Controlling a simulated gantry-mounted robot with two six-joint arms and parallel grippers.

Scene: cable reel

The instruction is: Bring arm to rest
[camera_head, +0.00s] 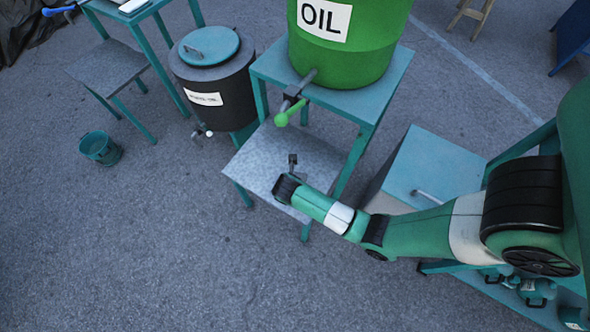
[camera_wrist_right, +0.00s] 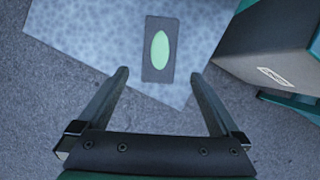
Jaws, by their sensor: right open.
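My right arm (camera_head: 420,232) comes in from the right in the head view and reaches over a low grey metal shelf (camera_head: 255,160). My right gripper (camera_head: 293,163) is at the arm's end above this shelf, below the green tap handle (camera_head: 281,119) of the oil drum. In the right wrist view my right gripper (camera_wrist_right: 160,75) is open with its two fingers wide apart and nothing between them. A dark rectangle with a green oval (camera_wrist_right: 160,50) shows just beyond the fingertips, over the grey shelf (camera_wrist_right: 100,40); I cannot tell what it is. My left gripper is not in view.
The green drum marked OIL (camera_head: 345,45) stands on a teal table (camera_head: 375,100). A black barrel (camera_head: 215,95) with a teal lid stands to its left. A teal bucket (camera_head: 100,148) is on the floor. A teal-topped cabinet (camera_head: 440,165) is close to my arm. The front floor is clear.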

